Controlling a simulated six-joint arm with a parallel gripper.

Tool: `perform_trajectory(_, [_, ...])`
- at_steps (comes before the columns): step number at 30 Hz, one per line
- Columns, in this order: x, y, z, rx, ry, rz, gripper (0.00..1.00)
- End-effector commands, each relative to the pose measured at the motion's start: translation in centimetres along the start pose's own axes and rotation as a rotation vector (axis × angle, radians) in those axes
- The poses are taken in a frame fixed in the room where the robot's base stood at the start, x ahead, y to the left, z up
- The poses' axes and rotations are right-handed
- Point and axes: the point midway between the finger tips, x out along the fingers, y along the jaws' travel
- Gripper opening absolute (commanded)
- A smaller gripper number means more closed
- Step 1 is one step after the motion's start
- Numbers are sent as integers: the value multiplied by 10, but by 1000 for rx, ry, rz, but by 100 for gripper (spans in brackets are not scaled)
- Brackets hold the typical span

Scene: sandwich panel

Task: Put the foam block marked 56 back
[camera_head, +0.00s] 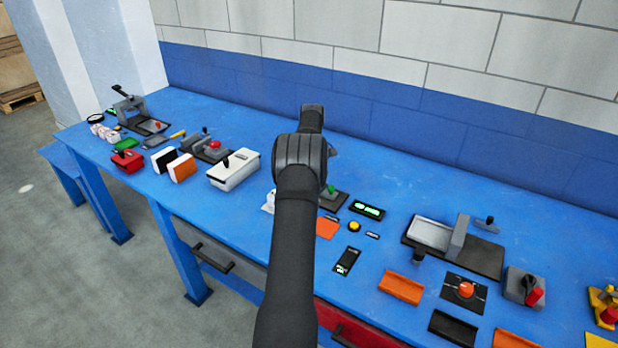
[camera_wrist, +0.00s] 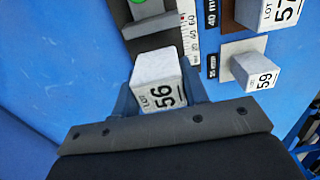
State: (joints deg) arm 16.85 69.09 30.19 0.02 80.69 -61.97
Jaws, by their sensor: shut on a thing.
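The foam block marked 56 (camera_wrist: 158,76) is a pale grey block with "LOT 56" on its near face in the wrist view. My gripper (camera_wrist: 163,92) is shut on it, with one finger at each side. The block is at the near end of a dark strip (camera_wrist: 157,43); I cannot tell whether it touches it. In the head view my arm hides the gripper and the block. Foam block 59 (camera_wrist: 262,74) is on a grey pad (camera_wrist: 231,49) to the right. Foam block 57 (camera_wrist: 279,12) is by a brown pad (camera_wrist: 231,17) at the top right.
A ruler scale (camera_wrist: 188,27) runs beside the dark strip. A green button (camera_wrist: 138,2) shows at the top edge. In the head view, a white box (camera_head: 233,170) is left of my arm; an orange pad (camera_head: 328,228) and a yellow button (camera_head: 354,226) are right of it.

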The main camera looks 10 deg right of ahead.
Motion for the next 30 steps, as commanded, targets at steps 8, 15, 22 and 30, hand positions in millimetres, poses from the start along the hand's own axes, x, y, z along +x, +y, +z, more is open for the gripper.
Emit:
perform_trajectory(8, [-38, -2, 62, 5, 0, 2, 14])
perform_trajectory(15, [-57, -3, 96, 4, 0, 1, 14])
perform_trajectory(22, [-64, -15, 123, 4, 0, 0, 14])
perform_trajectory(30, [-65, -64, 179, 5, -1, -1, 14])
